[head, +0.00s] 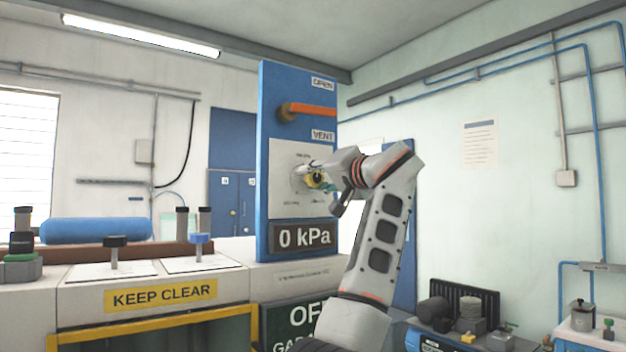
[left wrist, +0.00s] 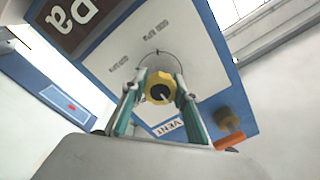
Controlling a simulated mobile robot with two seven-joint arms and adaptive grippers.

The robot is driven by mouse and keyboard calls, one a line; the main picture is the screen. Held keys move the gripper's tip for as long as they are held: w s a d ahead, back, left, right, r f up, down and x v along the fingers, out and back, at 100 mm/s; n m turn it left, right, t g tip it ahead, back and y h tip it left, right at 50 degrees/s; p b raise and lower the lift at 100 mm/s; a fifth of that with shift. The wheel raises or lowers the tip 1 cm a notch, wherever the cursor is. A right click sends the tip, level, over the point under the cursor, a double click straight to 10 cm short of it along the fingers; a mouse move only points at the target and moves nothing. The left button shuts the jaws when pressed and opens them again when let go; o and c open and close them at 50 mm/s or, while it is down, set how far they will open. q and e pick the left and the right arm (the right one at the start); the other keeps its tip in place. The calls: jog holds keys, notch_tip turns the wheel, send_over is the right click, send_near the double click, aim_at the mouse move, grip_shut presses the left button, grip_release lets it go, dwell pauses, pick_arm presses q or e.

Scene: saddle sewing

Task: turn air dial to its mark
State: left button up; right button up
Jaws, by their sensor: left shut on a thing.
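The air dial is a yellow knob with a dark centre and a pale pointer line. It shows between my fingers in the left wrist view (left wrist: 161,88) and partly in the head view (head: 316,179). It sits on a white dial plate (head: 285,205) with small markings on a blue panel (head: 290,85). My left gripper (head: 322,181) is at the dial, with a teal-lined finger on each side of the knob in the left wrist view. It is shut on the knob. The marking that the pointer meets is too small to read. My right gripper is in neither view.
An orange lever (head: 312,111) sticks out above the dial, between OPEN and VENT labels. A display (head: 301,237) below reads 0 kPa. A bench with a KEEP CLEAR sign (head: 161,295) stands left. A cluttered low table (head: 460,335) stands at right.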

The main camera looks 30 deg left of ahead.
aim_at(317, 179)
pick_arm(q)
jog(key=shift+f+n, duration=0.1)
jog(key=shift+n, duration=0.2)
dwell(0.4)
jog(key=o, duration=1.2)
jog(key=shift+c, duration=0.2)
jog(key=v, duration=0.7)
jog(key=shift+s+d, duration=0.15)
jog(key=shift+d, duration=0.1)
